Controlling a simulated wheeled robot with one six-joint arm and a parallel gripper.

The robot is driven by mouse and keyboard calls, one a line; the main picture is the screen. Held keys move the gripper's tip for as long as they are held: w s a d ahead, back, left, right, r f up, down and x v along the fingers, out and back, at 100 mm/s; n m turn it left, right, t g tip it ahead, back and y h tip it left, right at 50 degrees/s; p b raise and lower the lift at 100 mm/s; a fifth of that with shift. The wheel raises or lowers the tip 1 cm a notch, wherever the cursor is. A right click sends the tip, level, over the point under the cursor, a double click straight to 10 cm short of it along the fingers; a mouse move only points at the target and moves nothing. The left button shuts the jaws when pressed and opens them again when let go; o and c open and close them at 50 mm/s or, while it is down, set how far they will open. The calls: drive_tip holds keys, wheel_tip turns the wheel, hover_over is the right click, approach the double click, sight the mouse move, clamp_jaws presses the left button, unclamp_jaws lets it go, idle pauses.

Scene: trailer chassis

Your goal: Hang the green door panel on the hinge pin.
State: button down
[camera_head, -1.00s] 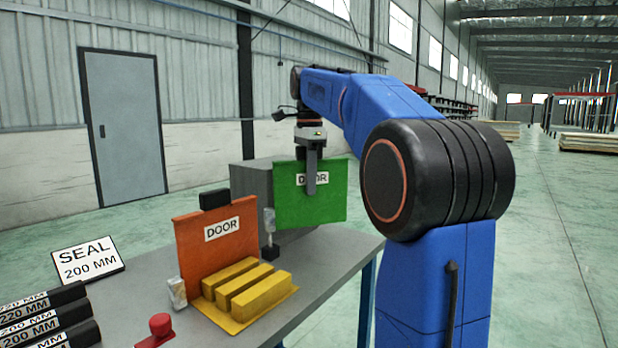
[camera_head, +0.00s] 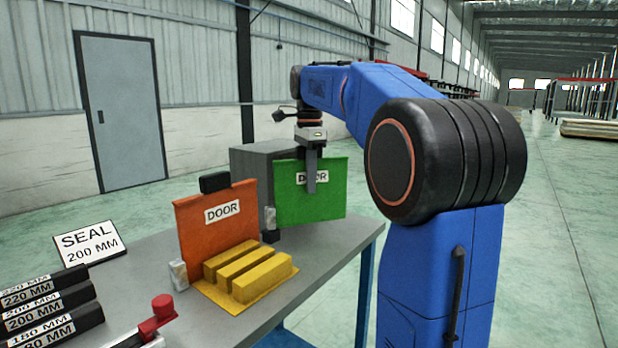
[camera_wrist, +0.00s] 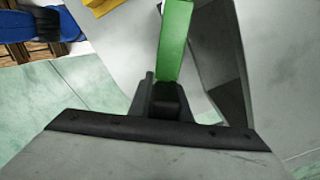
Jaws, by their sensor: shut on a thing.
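The green door panel (camera_head: 325,203) hangs upright from my gripper (camera_head: 311,186) at the table's far right, its DOOR label partly hidden by a finger. The wrist view shows the panel (camera_wrist: 175,45) edge-on, with its black grip block between the jaws of my gripper (camera_wrist: 164,90). A small post with a dark foot and a light, clear upper part (camera_head: 271,222) stands at the panel's left edge; it may be the hinge pin. Whether panel and post touch, I cannot tell. The panel's lower edge appears close to the tabletop.
An orange DOOR panel (camera_head: 218,232) stands on the grey table (camera_head: 135,268) behind yellow blocks (camera_head: 246,273). A grey box (camera_head: 252,172) is behind the green panel. A SEAL sign (camera_head: 88,247), black labelled bars (camera_head: 45,308) and a red clamp-like part (camera_head: 160,312) lie left.

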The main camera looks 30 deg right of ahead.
idle(0.3)
drive_tip(key=c, duration=1.6)
unclamp_jaws()
drive_tip(key=shift+o, duration=0.2)
drive_tip(key=shift+f, duration=0.1)
wheel_tip(320, 180, up, 12)
